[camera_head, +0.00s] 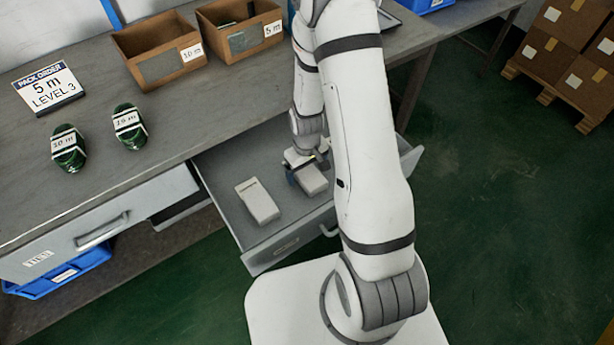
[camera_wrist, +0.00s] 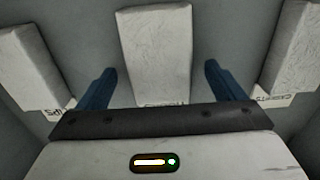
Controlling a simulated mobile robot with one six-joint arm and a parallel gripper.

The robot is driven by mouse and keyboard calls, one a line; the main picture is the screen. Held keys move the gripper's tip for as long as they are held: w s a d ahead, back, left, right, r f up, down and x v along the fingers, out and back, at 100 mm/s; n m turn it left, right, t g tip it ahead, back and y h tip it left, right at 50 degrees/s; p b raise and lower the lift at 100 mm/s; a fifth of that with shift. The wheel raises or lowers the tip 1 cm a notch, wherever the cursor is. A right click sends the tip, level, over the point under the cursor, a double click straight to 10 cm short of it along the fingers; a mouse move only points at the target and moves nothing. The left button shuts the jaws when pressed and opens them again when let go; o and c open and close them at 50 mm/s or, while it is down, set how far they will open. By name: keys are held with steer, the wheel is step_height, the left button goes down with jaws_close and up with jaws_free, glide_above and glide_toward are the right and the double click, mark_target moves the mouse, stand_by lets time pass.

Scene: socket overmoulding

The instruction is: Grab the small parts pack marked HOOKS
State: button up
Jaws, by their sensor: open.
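Pale grey small parts packs lie in an open drawer (camera_head: 228,208). In the wrist view a middle pack (camera_wrist: 157,50) lies between my fingers; its end label is mostly hidden by my gripper body, and its partly visible letters look like HOOKS. A left pack (camera_wrist: 32,62) has a label ending in what looks like IPS. A right pack (camera_wrist: 296,55) has a different label, hard to read. My gripper (camera_wrist: 160,85) is open, a blue finger on either side of the middle pack, with gaps visible. In the head view my gripper (camera_head: 303,166) is low over one pack (camera_head: 313,180); another pack (camera_head: 257,201) lies left of it.
The workbench (camera_head: 190,120) above holds two brown bins (camera_head: 160,48), (camera_head: 240,30), two green coiled bundles (camera_head: 68,148), (camera_head: 130,127) and an order sign (camera_head: 48,88). A closed drawer (camera_head: 100,230) is at left.

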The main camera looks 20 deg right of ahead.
steer(key=shift+c, duration=0.6)
steer(key=c, duration=1)
steer(key=shift+o, duration=0.2)
